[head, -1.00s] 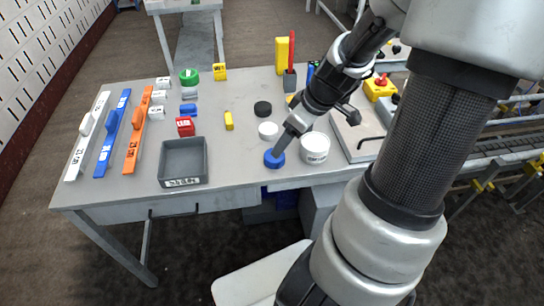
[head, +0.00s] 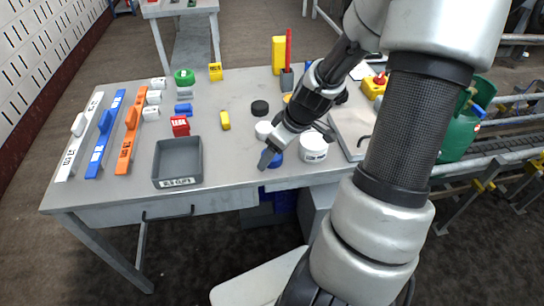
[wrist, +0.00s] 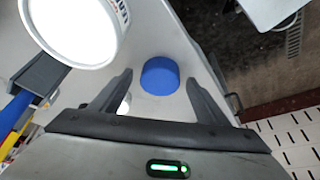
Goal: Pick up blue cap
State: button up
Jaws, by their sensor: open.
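The blue cap (head: 277,161) lies on the grey table near its front edge, just left of the white jar (head: 313,148). In the head view my gripper (head: 265,160) is at the cap's left side and hides part of it. In the wrist view the blue cap (wrist: 160,76) is fully visible, centred between the two spread fingers of my gripper (wrist: 160,80), around fingertip level. A gap shows on both sides of it. My gripper is open and holds nothing.
The white jar also shows close by in the wrist view (wrist: 78,30). A white cap (head: 263,130) and a black cap (head: 260,108) lie behind. A grey bin (head: 178,182) stands to the left. Bare table lies between bin and gripper.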

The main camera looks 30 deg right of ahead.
jog(key=c, duration=1.1)
